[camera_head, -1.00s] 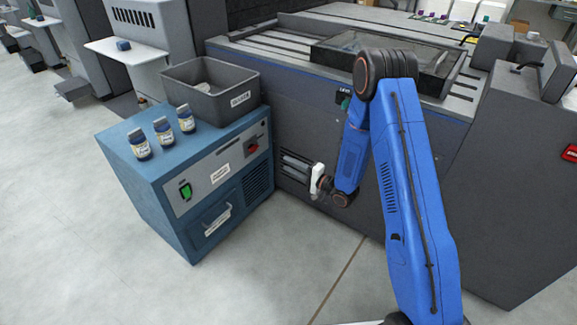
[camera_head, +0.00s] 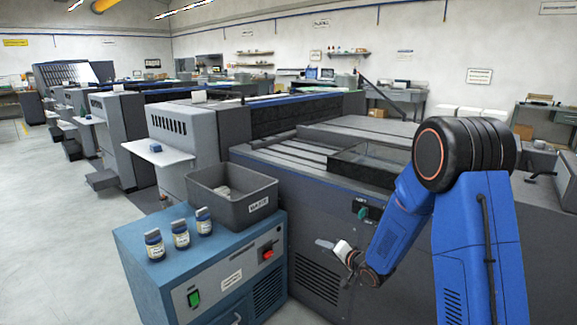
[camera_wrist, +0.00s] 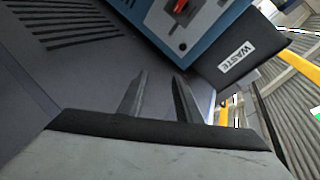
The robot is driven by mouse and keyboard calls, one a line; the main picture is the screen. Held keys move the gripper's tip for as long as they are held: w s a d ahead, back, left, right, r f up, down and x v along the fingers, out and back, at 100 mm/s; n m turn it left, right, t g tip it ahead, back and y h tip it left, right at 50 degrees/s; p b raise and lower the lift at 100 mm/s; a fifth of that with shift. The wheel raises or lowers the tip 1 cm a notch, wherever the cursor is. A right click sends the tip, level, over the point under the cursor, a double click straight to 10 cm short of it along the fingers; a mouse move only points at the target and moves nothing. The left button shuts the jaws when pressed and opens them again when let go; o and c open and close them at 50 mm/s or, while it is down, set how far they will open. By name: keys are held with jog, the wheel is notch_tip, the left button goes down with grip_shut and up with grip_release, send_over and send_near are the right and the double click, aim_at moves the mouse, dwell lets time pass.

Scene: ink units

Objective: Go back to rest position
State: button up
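My blue arm is folded at the right of the head view. My gripper (camera_head: 322,243) points left beside the grey machine, to the right of the blue cabinet (camera_head: 150,238). In the wrist view my gripper (camera_wrist: 158,82) shows two fingers apart with nothing between them. Beyond the fingertips the wrist view shows the blue cabinet (camera_wrist: 225,22) with its red switch, and the dark waste bin (camera_wrist: 265,38) with a white label. My gripper touches neither of them, as far as I can see.
The grey waste bin (camera_head: 232,208) stands on the cabinet with pale contents. Three small labelled bottles (camera_head: 180,236) stand in a row on the cabinet's left part. The large grey machine (camera_head: 318,262) is close behind my gripper. Open floor (camera_head: 60,215) lies at the left.

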jog(key=s+d+r+n+g+h, duration=0.2)
jog(key=s+d+r+h, duration=0.5)
jog(key=s+d+r, duration=0.8)
jog(key=s+r+n+g, duration=0.3)
jog(key=s+g, duration=0.2)
jog(key=s, duration=2.9)
jog(key=shift+s+g, duration=0.3)
jog(key=shift+s, duration=0.05)
jog(key=shift+w, duration=0.15)
jog(key=shift+c, duration=0.4)
